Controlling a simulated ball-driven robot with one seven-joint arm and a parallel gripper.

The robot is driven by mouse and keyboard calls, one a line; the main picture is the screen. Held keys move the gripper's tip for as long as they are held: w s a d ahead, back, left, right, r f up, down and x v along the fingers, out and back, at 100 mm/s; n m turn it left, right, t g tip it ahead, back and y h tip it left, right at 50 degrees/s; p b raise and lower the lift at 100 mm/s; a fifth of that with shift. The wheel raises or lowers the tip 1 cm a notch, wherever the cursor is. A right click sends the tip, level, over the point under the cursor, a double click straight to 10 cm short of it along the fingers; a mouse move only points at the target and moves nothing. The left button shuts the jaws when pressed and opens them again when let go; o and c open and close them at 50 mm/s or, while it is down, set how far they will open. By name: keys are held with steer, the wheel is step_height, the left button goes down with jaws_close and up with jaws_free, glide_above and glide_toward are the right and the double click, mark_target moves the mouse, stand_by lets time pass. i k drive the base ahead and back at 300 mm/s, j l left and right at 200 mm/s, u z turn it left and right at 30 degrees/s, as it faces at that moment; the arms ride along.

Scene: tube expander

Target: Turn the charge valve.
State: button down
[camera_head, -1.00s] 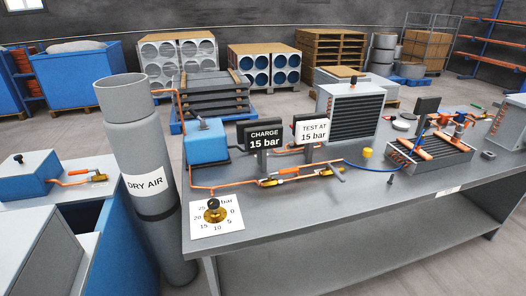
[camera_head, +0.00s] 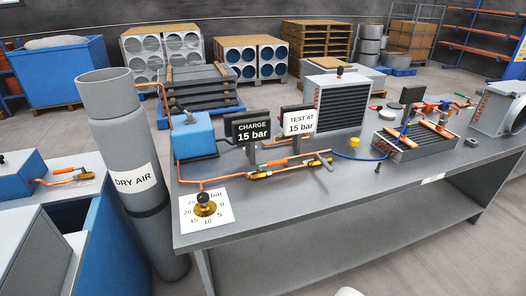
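The sign "CHARGE 15 bar" (camera_head: 251,132) stands on the grey bench. Below and right of it, a brass valve (camera_head: 262,175) with an orange-handled lever (camera_head: 278,162) sits on the copper pipe, the lever lying roughly along the pipe. A second orange lever (camera_head: 312,154) is close by to its right, beneath the sign "TEST AT 15 bar" (camera_head: 300,122). A white dial plate (camera_head: 222,212) with a brass disc and black knob (camera_head: 203,198) lies at the bench's front left corner. My gripper is not in view.
A grey "DRY AIR" cylinder (camera_head: 120,146) stands left of the bench (camera_head: 300,205). A blue box (camera_head: 193,138) and a finned coil unit (camera_head: 340,101) stand at the back; another coil (camera_head: 402,150) lies right. A white rounded shape (camera_head: 349,292) shows at the bottom edge.

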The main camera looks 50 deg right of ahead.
mark_target(281, 162)
steer(key=i+l, duration=0.35)
steer(key=i, duration=0.2)
steer(key=i+l+u, duration=0.15)
steer(key=i+l, duration=0.25)
steer(key=i, duration=0.15)
